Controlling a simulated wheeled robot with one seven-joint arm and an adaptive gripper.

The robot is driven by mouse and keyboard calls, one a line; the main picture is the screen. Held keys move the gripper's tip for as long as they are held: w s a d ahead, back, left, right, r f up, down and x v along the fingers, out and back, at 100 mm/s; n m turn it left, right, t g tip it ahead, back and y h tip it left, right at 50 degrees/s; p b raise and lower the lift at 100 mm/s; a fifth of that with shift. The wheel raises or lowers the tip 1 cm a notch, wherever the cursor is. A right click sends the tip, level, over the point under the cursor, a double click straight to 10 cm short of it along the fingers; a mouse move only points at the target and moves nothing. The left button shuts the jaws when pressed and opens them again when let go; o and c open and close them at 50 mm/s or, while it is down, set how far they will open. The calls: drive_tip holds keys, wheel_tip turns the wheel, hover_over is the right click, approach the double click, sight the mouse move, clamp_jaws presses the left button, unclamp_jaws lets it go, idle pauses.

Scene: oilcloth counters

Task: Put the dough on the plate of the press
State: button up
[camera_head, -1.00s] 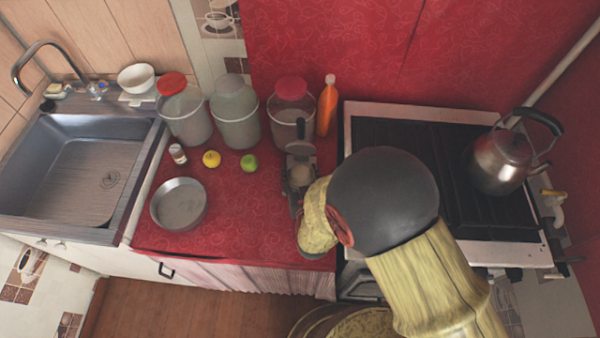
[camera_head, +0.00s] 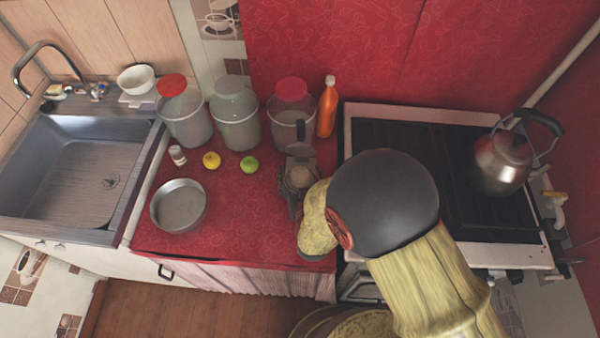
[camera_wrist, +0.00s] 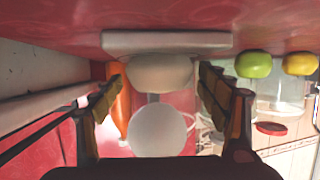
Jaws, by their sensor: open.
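The press (camera_head: 300,152) stands on the red counter, its round lid raised; the lid also shows in the wrist view (camera_wrist: 157,130). The pale dough (camera_head: 301,177) appears at the press's lower plate. In the wrist view, which looks upside down, the dough (camera_wrist: 158,76) lies against the pale plate slab (camera_wrist: 165,43). My gripper (camera_wrist: 158,88) is open, with one finger on each side of the dough and visible gaps between. In the head view my arm hides part of the gripper and the press's near side.
Several lidded jars (camera_head: 237,118) and an orange bottle (camera_head: 327,107) stand behind the press. A lemon (camera_head: 211,160), a lime (camera_head: 250,163) and a metal pan (camera_head: 179,205) lie to the left. The stove (camera_head: 395,135) with a kettle (camera_head: 503,160) is at the right.

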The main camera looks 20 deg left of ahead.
drive_tip(key=shift+r, duration=0.2)
drive_tip(key=p+v, duration=0.3)
drive_tip(key=v, duration=0.9)
drive_tip(key=w+d+r+m+g+h, duration=0.1)
drive_tip(key=w+d+r+m+g, duration=0.1)
drive_tip(key=w+d+r, duration=0.45)
drive_tip(key=w+d+r+m+g+h, duration=0.15)
drive_tip(key=d+r, duration=0.25)
drive_tip(key=r, duration=0.5)
drive_tip(key=s+d+r+g+h, duration=0.1)
drive_tip(key=s+d+r, duration=0.3)
drive_tip(key=d, duration=0.3)
drive_tip(key=s+d+r+m+g+h, duration=0.1)
drive_tip(key=s+d+r, duration=0.3)
drive_tip(key=d, duration=0.4)
drive_tip(key=s+d+r+m+g+h, duration=0.1)
drive_tip(key=s+d+r+h, duration=0.1)
drive_tip(key=s+d+r, duration=0.2)
drive_tip(key=s+d, duration=0.2)
drive_tip(key=d, duration=0.1)
drive_tip(key=shift+s+d, duration=0.3)
drive_tip(key=shift+d, duration=0.1)
drive_tip(key=shift+a+r, duration=0.1)
drive_tip(key=shift+r, duration=0.05)
